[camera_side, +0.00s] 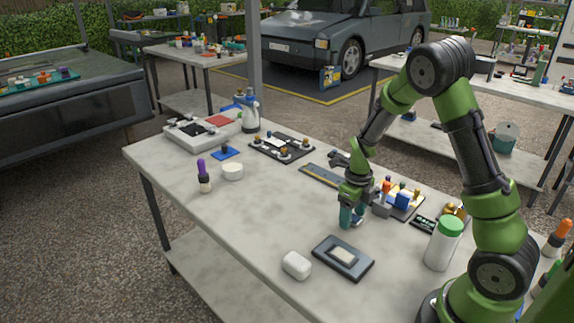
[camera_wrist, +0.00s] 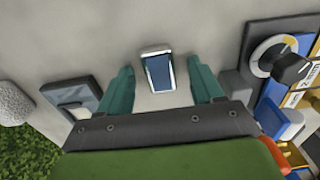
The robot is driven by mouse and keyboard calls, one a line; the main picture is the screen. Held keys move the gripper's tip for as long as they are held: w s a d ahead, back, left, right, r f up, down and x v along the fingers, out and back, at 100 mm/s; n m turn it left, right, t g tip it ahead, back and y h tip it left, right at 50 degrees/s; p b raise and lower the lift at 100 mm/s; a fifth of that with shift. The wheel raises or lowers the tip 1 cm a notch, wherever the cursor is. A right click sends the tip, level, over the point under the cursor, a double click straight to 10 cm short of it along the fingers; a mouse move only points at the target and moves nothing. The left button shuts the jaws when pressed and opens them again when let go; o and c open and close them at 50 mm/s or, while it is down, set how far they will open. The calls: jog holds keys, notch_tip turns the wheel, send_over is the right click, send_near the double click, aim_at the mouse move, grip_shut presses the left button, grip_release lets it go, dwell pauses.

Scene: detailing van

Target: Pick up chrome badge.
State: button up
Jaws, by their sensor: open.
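The chrome badge, a small rectangular piece with a shiny rim and a dark blue reflective face, lies on the pale worktop in the wrist view (camera_wrist: 159,72). My gripper (camera_wrist: 160,66) is open, with one teal finger on each side of the badge and a visible gap on both sides. In the side view my gripper (camera_side: 351,222) points down low over the table. The badge is mostly hidden behind the fingers there.
A dark tray (camera_side: 325,262) with a pale block and a white rounded block (camera_side: 296,265) are in front. A white bottle with a green cap (camera_side: 443,243) stands to the right. Colourful small items (camera_side: 402,200) sit close behind my gripper.

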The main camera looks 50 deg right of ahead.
jog(key=c, duration=1.1)
jog(key=shift+r, duration=0.1)
jog(key=shift+c, duration=0.2)
